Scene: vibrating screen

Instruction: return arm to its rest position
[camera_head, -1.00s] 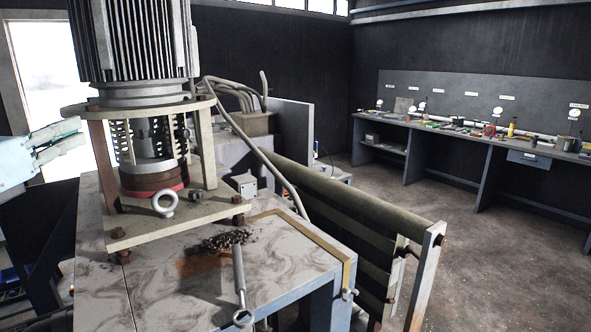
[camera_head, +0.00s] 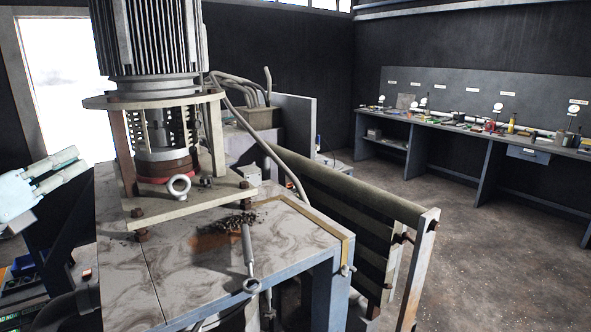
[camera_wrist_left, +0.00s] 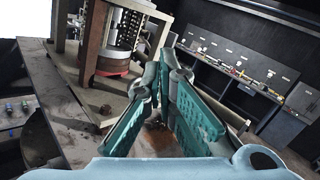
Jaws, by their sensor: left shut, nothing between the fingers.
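My left gripper (camera_head: 62,170) shows at the left edge of the head view, pale and teal, left of the motor unit and apart from it. In the left wrist view its two teal fingers (camera_wrist_left: 163,75) come together at the tips with nothing between them. The vertical motor (camera_head: 150,40) stands on a springed frame with a square base plate (camera_head: 190,207) on the stone-topped table (camera_head: 185,285). The frame also shows in the left wrist view (camera_wrist_left: 112,60), left of the fingers. My right gripper is not in view.
A long workbench (camera_head: 480,135) with tools lines the back right wall. The floor between is clear.

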